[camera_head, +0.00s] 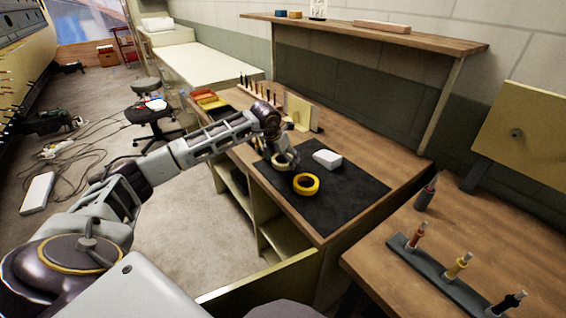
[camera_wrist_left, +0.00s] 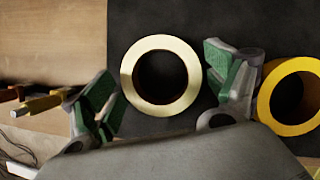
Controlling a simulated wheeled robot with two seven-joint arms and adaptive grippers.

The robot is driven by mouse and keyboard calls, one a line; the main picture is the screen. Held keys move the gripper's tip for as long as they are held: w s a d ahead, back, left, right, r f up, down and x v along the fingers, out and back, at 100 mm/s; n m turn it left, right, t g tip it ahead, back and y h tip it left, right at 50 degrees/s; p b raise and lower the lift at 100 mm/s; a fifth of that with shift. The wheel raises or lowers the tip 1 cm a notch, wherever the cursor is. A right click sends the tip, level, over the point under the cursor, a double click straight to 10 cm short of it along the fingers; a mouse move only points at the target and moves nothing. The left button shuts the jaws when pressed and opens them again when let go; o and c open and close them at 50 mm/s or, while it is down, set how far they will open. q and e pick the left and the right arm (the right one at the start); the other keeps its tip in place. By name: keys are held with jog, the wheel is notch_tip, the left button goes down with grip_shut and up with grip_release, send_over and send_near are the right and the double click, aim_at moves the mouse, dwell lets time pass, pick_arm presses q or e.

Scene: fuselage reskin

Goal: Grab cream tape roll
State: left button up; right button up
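The cream tape roll (camera_wrist_left: 127,76) lies flat on the black mat (camera_head: 337,211), its ring seen from above in the left wrist view. My left gripper (camera_wrist_left: 160,82) is open, with one green-padded finger on each side of the roll. Gaps show between the pads and the roll, and nothing is held. In the head view the left gripper (camera_head: 282,158) is over the mat and partly covers the roll. My right gripper is in neither view.
A yellow tape roll (camera_head: 306,191) lies close beside the gripper's right finger, also seen in the wrist view (camera_wrist_left: 291,123). A rack of screwdrivers (camera_head: 440,273) stands on the bench at right.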

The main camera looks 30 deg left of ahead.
pick_arm(q)
jog(key=c, duration=0.7)
jog(key=shift+r, duration=0.15)
jog(key=shift+r, duration=4.9)
